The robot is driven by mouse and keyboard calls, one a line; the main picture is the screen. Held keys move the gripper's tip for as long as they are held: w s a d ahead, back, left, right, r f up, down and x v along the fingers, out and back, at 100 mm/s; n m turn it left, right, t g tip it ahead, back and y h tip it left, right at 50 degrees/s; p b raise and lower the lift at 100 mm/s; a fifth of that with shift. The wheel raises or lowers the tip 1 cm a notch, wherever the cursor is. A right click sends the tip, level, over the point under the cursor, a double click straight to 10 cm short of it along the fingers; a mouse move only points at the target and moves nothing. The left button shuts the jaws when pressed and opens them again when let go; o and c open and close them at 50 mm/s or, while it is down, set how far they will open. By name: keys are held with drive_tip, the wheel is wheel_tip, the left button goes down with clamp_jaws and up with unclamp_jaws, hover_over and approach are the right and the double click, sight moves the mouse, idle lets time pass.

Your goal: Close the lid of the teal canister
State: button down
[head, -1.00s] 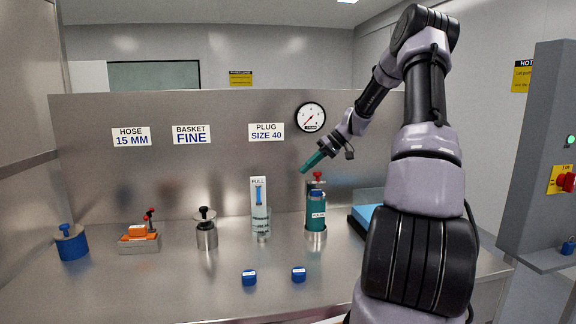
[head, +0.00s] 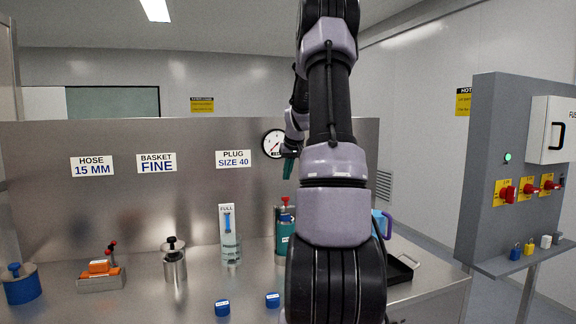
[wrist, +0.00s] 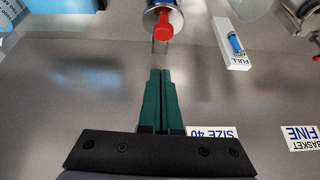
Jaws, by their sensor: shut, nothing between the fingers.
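The teal canister (head: 282,238) stands on the steel bench, partly hidden by my arm in the head view. A red knob (head: 284,201) tops it, with a small blue part (head: 287,217) below. In the wrist view the red knob (wrist: 163,27) shows near the top edge, on a round metal-rimmed top. I cannot tell how far the lid is open. My gripper (head: 287,178) points down above the canister in the head view. Its teal fingers (wrist: 160,72) are together and empty in the wrist view, apart from the knob.
A clear cylinder (head: 231,252) with a white FULL gauge card (head: 226,214) stands left of the canister. Two blue caps (head: 222,308) (head: 272,299) lie in front. A steel panel (head: 190,195) rises behind.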

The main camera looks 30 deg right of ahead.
hover_over(287, 205)
drive_tip(key=w, duration=0.1)
drive_tip(key=f, duration=0.4)
drive_tip(key=shift+w+d+f, duration=0.15)
drive_tip(key=shift+d, duration=0.15)
drive_tip(key=shift+f, duration=0.65)
drive_tip(key=shift+s+f, duration=0.15)
drive_tip(key=shift+s, duration=0.05)
drive_tip(key=shift+s, duration=0.1)
drive_tip(key=shift+s+a+f, duration=0.2)
drive_tip(key=shift+s+f, duration=0.4)
drive_tip(key=shift+f, duration=0.2)
drive_tip(key=shift+s+a+f, duration=0.2)
drive_tip(key=shift+s+f, duration=0.35)
drive_tip(key=shift+f, duration=0.2)
